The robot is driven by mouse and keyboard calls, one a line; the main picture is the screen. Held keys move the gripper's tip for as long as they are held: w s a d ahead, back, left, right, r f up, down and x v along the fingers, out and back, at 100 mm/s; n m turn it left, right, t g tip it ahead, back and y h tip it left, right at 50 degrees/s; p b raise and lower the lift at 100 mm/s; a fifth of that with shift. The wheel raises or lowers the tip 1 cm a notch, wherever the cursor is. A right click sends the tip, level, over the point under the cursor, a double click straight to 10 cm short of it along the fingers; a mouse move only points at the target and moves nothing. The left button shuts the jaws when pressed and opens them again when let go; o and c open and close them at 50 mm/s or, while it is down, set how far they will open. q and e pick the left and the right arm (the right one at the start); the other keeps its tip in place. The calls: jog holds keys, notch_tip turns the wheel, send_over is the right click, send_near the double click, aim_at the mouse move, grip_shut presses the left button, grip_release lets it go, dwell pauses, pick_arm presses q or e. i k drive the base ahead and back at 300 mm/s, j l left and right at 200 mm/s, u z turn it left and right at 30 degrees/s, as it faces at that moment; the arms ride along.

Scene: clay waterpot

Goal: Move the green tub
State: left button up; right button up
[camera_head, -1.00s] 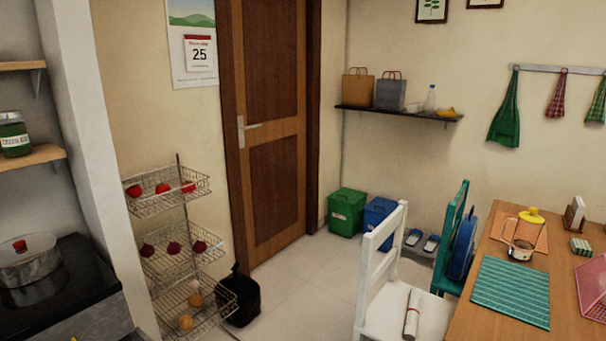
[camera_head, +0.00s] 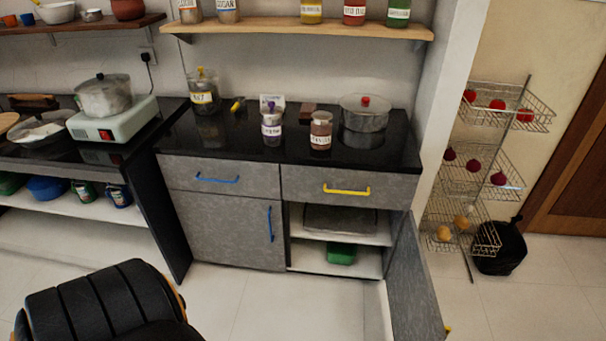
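A small green tub (camera_head: 341,253) sits on the bottom shelf inside the grey cabinet's right compartment, below a grey item on the shelf above. The cabinet door (camera_head: 412,285) of this compartment stands open, swung out to the right. Neither of my grippers shows in the head view, so whether they are open or shut is hidden.
The black counter holds a lidded pot (camera_head: 364,112) and several jars. The yellow-handled drawer (camera_head: 340,187) above the open compartment is shut. A wire rack (camera_head: 484,170) and a black bag (camera_head: 498,248) stand right of the door.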

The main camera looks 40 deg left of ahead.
aim_at(340, 252)
jog(key=u, duration=1.05)
